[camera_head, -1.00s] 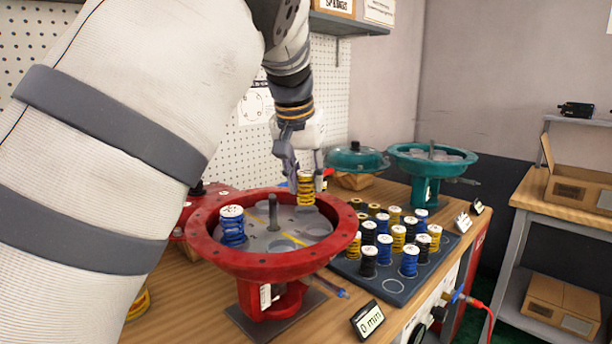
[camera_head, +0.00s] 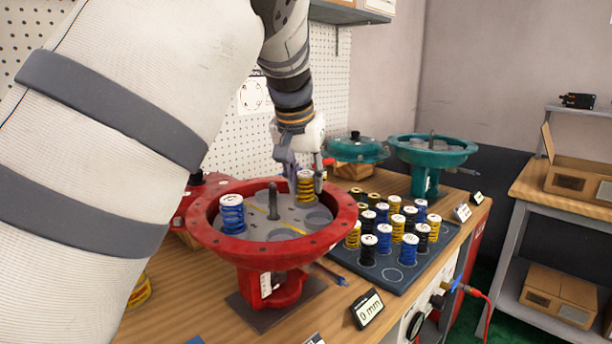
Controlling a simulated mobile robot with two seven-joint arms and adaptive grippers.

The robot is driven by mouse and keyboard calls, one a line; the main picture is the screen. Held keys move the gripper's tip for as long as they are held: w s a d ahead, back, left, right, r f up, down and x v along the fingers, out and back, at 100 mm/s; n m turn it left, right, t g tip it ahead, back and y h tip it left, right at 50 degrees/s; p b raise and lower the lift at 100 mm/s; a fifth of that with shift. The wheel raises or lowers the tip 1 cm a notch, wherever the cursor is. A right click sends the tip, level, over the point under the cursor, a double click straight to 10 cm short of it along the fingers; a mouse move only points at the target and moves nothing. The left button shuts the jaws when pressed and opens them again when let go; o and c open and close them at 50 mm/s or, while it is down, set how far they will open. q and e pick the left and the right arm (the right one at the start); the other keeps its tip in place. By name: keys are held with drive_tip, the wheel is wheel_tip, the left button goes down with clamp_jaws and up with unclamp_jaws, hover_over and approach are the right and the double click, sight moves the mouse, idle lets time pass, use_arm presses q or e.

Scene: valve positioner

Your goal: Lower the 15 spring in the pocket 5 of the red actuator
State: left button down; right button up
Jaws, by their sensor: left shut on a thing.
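The red actuator (camera_head: 207,240) stands open on the wooden bench, with a grey plate of round pockets and a dark central stem (camera_head: 273,201). A blue spring (camera_head: 232,215) with a white cap stands in a pocket at its left. My left gripper (camera_head: 306,180) is shut on a yellow spring (camera_head: 307,190) with a white cap, upright at the back right of the plate. The spring's lower end is low at the plate; I cannot tell if it is seated in the pocket. The cap's number and pocket numbers are too small to read. My right gripper is not in view.
A dark tray (camera_head: 395,278) with several yellow, blue and black springs stands right of the actuator. A teal actuator (camera_head: 430,152) and its lid (camera_head: 357,150) are behind. A small "0 mm" display (camera_head: 368,308) sits in front.

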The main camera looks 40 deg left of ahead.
use_arm(q)
drive_tip(key=c, duration=1.2)
unclamp_jaws()
drive_tip(key=shift+o, duration=0.2)
drive_tip(key=v, duration=1.2)
